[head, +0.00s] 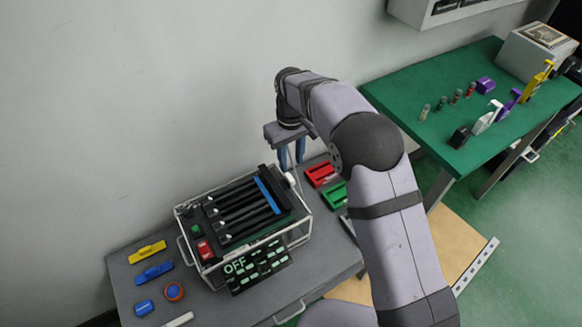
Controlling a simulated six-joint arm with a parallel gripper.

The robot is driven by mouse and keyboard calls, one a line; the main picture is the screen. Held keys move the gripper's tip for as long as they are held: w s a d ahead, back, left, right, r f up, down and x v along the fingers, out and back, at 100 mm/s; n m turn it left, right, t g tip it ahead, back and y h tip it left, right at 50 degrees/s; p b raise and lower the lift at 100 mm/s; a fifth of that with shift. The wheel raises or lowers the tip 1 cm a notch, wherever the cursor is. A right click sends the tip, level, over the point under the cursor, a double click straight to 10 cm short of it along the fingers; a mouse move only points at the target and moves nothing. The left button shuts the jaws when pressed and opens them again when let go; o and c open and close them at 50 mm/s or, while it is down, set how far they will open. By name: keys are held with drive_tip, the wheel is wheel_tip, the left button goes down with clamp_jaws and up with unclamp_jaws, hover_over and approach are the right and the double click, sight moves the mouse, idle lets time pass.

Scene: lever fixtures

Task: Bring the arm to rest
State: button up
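My arm reaches over from the lower right, and my gripper (292,158) hangs down above the back right corner of the lever box (240,216). Its two bluish fingers are apart, with a gap between them and nothing seen held. A small pale knob (291,179) shows just below the fingertips; I cannot tell whether they touch it. The box has a clear frame, several dark slots with small levers at the left end, and a blue bar (268,195) at the right. A green button (196,231) and a red button (205,250) sit at its left.
A black panel reading OFF (260,268) stands at the box's front. Red (320,175) and green (334,196) blocks lie right of the box. Yellow (147,252) and blue (154,272) pieces lie at left on the grey table (205,304). A green table (450,95) holds several small items.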

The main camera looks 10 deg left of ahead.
drive_tip(key=shift+r, duration=0.6)
drive_tip(key=shift+d, duration=0.1)
drive_tip(key=s+d+r+m+p, duration=0.1)
drive_tip(key=s+d+r+m, duration=0.15)
drive_tip(key=d, duration=0.65)
drive_tip(key=s+d+r+m+p, duration=0.1)
drive_tip(key=s+d+r+m, duration=0.2)
drive_tip(key=d, duration=0.6)
drive_tip(key=s+d+m, duration=0.1)
drive_tip(key=s+d, duration=0.4)
drive_tip(key=s, duration=0.3)
drive_tip(key=s+d+m, duration=0.2)
drive_tip(key=s+d, duration=0.4)
drive_tip(key=s, duration=0.3)
drive_tip(key=shift+f+p, duration=0.35)
drive_tip(key=shift+f, duration=0.1)
drive_tip(key=shift+s+d+m, duration=0.1)
drive_tip(key=shift+m, duration=0.15)
